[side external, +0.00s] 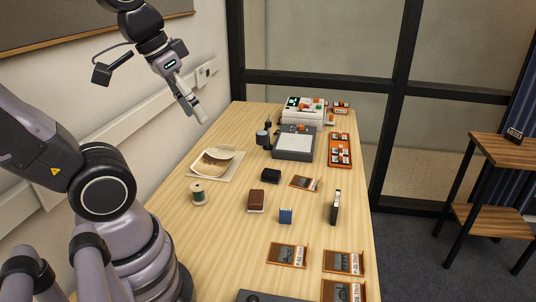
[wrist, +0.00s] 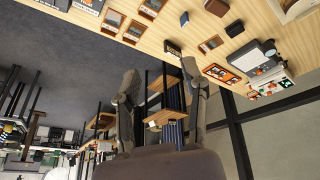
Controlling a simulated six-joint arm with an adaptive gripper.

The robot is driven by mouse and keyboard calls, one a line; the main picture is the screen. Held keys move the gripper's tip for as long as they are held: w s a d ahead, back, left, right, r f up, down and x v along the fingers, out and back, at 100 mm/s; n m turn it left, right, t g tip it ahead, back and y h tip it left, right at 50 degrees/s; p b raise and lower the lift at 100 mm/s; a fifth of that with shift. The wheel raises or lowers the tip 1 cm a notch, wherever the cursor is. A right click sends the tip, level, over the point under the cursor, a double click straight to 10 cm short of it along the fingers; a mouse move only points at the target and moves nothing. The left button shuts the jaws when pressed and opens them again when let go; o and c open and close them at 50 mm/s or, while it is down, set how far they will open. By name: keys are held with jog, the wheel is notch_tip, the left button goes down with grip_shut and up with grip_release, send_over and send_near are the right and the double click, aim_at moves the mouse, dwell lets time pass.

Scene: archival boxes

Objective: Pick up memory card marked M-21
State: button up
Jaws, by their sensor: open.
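No marking M-21 can be read in either view, so I cannot tell which item is that memory card. A small blue card-like item (side external: 285,216) stands near the middle of the table. An orange tray (side external: 331,158) with several small labelled pieces lies at the far right of the table; it also shows in the wrist view (wrist: 222,73). My gripper (side external: 201,117) is open and empty, high above the table's left side, apart from everything. In the wrist view its two fingers (wrist: 160,72) are spread, with nothing between them.
The wooden table (side external: 230,245) also holds a grey device (side external: 294,155), a white device (side external: 304,117), a plate (side external: 213,163), a spool (side external: 198,193), a brown box (side external: 257,201), a black box (side external: 271,176), an upright dark item (side external: 335,207) and several orange-brown cases (side external: 288,255). The left front is clear.

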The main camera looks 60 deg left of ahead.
jog(key=w+a+f+n+g+h, duration=0.3)
jog(key=w+f+n+h, duration=0.6)
jog(key=w+f+n, duration=0.4)
jog(key=w+a+f+n+t+h, duration=0.1)
jog(key=w+a+f+n+t, duration=0.1)
jog(key=a+f+n+t, duration=0.6)
jog(key=n+y, duration=0.1)
jog(key=n, duration=0.5)
send_near(281, 209)
jog(key=shift+s+a+r+t, duration=0.15)
jog(key=shift+s+a+r, duration=0.05)
jog(key=shift+s, duration=0.35)
jog(key=shift+s+a+r+t, duration=0.15)
jog(key=shift+s+r, duration=0.05)
jog(key=shift+s, duration=0.35)
jog(key=shift+w+f+y, duration=0.1)
jog(key=shift+f+y, duration=0.2)
jog(key=shift+f, duration=0.05)
jog(key=x, duration=0.8)
jog(key=shift+a, duration=0.1)
jog(key=shift+r+x, duration=0.15)
jog(key=shift+x, duration=1.2)
jog(key=shift+r+x, duration=0.15)
jog(key=shift+x, duration=1.2)
jog(key=shift+w, duration=0.15)
grip_shut()
